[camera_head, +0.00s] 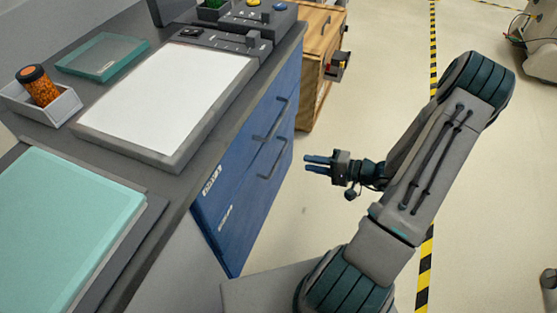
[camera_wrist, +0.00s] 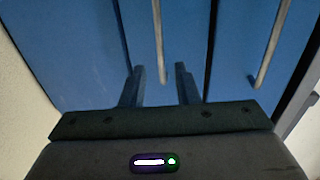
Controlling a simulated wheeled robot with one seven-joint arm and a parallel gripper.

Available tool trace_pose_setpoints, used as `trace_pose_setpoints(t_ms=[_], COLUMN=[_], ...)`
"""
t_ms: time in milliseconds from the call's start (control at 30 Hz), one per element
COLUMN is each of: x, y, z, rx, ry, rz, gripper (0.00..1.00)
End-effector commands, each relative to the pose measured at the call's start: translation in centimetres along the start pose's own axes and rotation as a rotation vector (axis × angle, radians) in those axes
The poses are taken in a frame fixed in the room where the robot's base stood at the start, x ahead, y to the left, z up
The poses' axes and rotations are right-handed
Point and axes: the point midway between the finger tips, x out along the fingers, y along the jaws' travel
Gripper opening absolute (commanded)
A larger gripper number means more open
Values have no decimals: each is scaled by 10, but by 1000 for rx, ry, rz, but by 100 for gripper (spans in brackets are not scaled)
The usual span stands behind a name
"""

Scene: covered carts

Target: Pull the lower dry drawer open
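The blue drawer fronts (camera_head: 250,170) are on the side of the grey-topped cart. In the wrist view the drawer fronts fill the background. One handle (camera_wrist: 158,42) appears between and beyond my fingertips (camera_wrist: 160,72), and another handle (camera_wrist: 270,45) is to the right.
The cart top carries a white panel (camera_head: 165,105), a teal flat case (camera_head: 102,57), an orange jar (camera_head: 38,86) in a grey tray (camera_head: 64,108) and a teal box (camera_head: 60,225). A wooden cabinet (camera_head: 318,45) stands beyond. Floor (camera_head: 385,50) around my arm is mostly clear.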

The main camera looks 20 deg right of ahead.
Motion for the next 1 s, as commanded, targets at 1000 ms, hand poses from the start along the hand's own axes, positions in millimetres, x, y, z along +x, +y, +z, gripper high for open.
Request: trace_pose_setpoints(t_ms=[1000], x=[113], y=[0], z=[1], rx=[1], ry=[-2], rz=[1], gripper=[20])
